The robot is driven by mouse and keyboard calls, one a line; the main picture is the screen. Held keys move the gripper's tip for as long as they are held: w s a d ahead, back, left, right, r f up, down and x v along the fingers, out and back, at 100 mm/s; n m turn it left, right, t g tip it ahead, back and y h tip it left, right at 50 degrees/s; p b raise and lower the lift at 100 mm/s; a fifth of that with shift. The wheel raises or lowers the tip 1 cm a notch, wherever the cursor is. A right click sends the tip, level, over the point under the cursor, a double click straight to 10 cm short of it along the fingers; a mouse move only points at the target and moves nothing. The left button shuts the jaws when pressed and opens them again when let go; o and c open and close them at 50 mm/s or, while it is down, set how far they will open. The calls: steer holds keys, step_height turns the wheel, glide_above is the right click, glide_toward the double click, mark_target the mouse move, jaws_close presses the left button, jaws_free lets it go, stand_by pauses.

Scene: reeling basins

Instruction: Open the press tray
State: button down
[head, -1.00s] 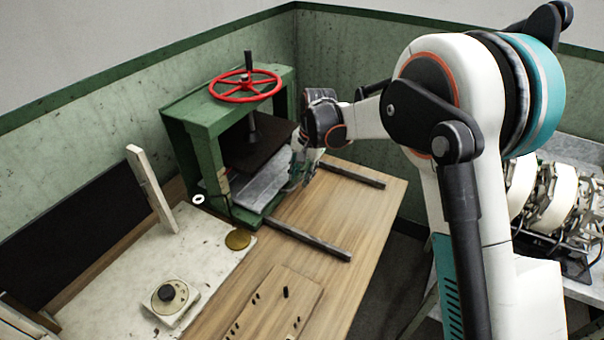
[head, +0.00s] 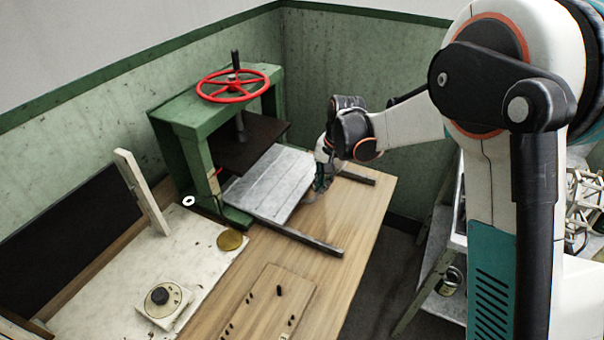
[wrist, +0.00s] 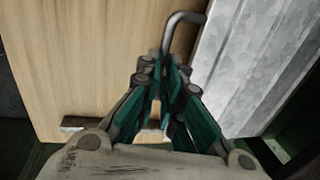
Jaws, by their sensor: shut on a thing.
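The press tray (head: 270,184) is a grey metal plate. It sticks out of the front of the green press (head: 185,115), over the two dark rails on the table. In the wrist view the tray (wrist: 255,60) lies at the right, with a bent grey metal handle (wrist: 183,17) at its edge. My gripper (head: 318,188) is at the tray's outer edge in the head view. In the wrist view my gripper (wrist: 165,85) has its fingers close together at the lower end of the handle and is shut on it. The fingers hide the grasped part.
A red handwheel (head: 233,84) tops the press, above a dark pressing plate (head: 245,142). The dark rails (head: 305,240) run across the wooden table (head: 350,205). A white dial box (head: 163,300), a brass disc (head: 230,240) and a pegged board (head: 265,305) lie nearer.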

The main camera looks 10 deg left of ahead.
steer(key=s+d, duration=0.1)
steer(key=d, duration=0.2)
steer(key=s+d, duration=0.1)
steer(key=d, duration=0.3)
steer(key=s+d, duration=0.1)
steer(key=d, duration=0.2)
steer(key=shift+s+d, duration=0.2)
steer(key=shift+s, duration=0.2)
steer(key=c, duration=1.7)
jaws_free()
steer(key=r, duration=0.4)
steer(key=d+r, duration=0.1)
steer(key=r, duration=0.3)
steer(key=d+r, duration=0.1)
steer(key=r, duration=0.2)
steer(key=shift+s+r, duration=0.3)
steer(key=shift+r, duration=0.1)
